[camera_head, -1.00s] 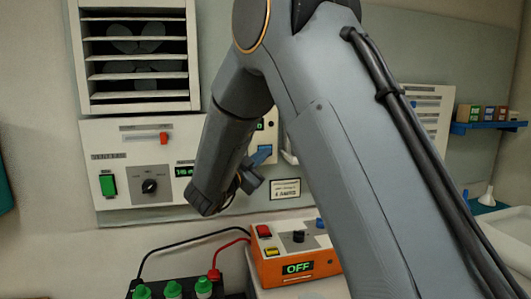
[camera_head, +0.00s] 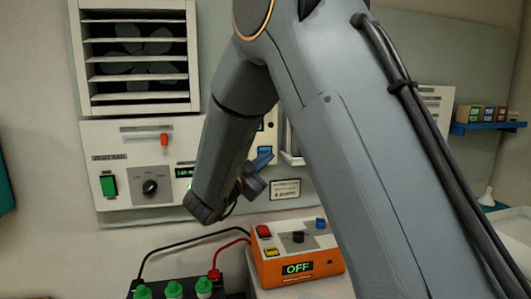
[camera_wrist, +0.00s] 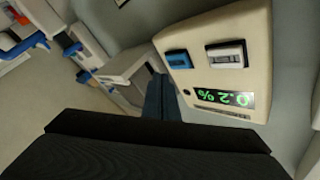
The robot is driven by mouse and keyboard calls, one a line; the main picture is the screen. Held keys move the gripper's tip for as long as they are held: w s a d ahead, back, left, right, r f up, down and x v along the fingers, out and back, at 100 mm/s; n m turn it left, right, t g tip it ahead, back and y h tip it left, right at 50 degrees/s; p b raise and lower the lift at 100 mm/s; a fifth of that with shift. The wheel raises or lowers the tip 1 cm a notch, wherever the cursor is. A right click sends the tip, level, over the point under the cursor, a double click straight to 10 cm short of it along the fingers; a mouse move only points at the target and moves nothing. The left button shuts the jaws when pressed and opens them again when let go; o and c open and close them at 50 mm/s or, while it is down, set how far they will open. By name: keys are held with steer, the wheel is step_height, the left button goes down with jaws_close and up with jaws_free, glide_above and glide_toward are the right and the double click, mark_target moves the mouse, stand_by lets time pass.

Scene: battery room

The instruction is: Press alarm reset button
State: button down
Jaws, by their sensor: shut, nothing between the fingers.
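A cream wall box carries a blue button (camera_wrist: 178,59), a white-and-grey switch (camera_wrist: 227,55) and a green display (camera_wrist: 225,97) reading 0.2 %. The wrist view shows the box turned over. No label naming the alarm reset is readable. In the head view the blue button (camera_head: 265,149) shows just above my gripper (camera_head: 264,160), partly covered by my arm and gripper. My gripper is shut and empty. Its dark blue fingers (camera_wrist: 158,98) point toward the box in the wrist view, with their tips close to the blue button's side. I cannot tell whether they touch the box.
A vent fan panel (camera_head: 125,185) with a green switch and dial is at left, below a louvred fan (camera_head: 140,55). An orange unit (camera_head: 300,268) reading OFF stands below my gripper, with cables to green-capped battery terminals (camera_head: 173,289). A blue shelf (camera_head: 485,127) is at right.

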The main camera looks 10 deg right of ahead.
steer(key=s, duration=0.3)
steer(key=shift+s+p, duration=0.25)
steer(key=shift+p, duration=0.05)
steer(key=shift+s, duration=0.1)
stand_by(0.5)
